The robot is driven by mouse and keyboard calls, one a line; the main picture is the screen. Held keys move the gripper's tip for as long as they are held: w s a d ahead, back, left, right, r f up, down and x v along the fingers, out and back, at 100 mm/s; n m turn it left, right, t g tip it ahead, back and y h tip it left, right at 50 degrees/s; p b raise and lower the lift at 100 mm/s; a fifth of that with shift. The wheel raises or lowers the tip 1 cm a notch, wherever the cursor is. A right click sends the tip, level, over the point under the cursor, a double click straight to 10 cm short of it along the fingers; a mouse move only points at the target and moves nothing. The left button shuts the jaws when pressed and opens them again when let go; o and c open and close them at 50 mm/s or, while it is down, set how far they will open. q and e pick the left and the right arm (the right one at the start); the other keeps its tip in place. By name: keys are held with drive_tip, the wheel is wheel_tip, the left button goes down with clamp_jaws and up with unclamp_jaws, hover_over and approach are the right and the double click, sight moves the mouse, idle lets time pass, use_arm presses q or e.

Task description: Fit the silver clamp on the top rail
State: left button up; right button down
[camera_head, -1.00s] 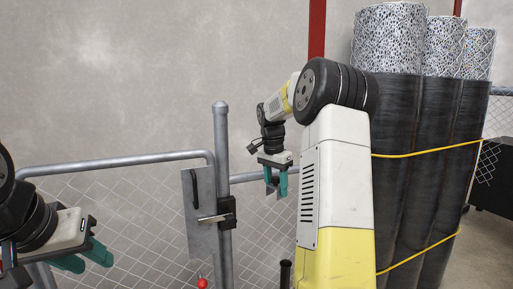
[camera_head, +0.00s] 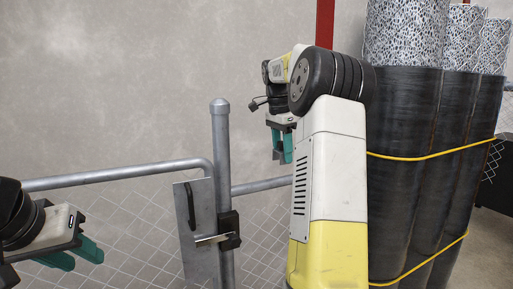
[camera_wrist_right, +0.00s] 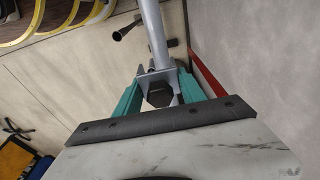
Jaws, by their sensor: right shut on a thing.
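My right gripper (camera_head: 282,150) is above the right-hand rail in the head view, pointing down. In the right wrist view, its teal fingers (camera_wrist_right: 157,92) are shut on the silver clamp (camera_wrist_right: 146,77), a bent metal piece with a dark block (camera_wrist_right: 158,97) by it. The grey top rail shows left (camera_head: 120,173) and right (camera_head: 262,185) of the upright post (camera_head: 222,150). My left gripper (camera_head: 73,257) is at the lower left, open and empty, below the left rail.
A silver plate (camera_head: 187,245) with a black latch (camera_head: 230,228) is at the post. Tall dark rolls (camera_head: 405,165) bound with yellow straps stand at the right. Chain-link mesh hangs below the rails. The wall space above the left rail is clear.

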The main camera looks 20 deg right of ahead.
drive_tip(key=shift+w, duration=0.2)
drive_tip(key=shift+f, duration=4.3)
drive_tip(key=c, duration=0.6)
unclamp_jaws()
drive_tip(key=shift+r, duration=0.1)
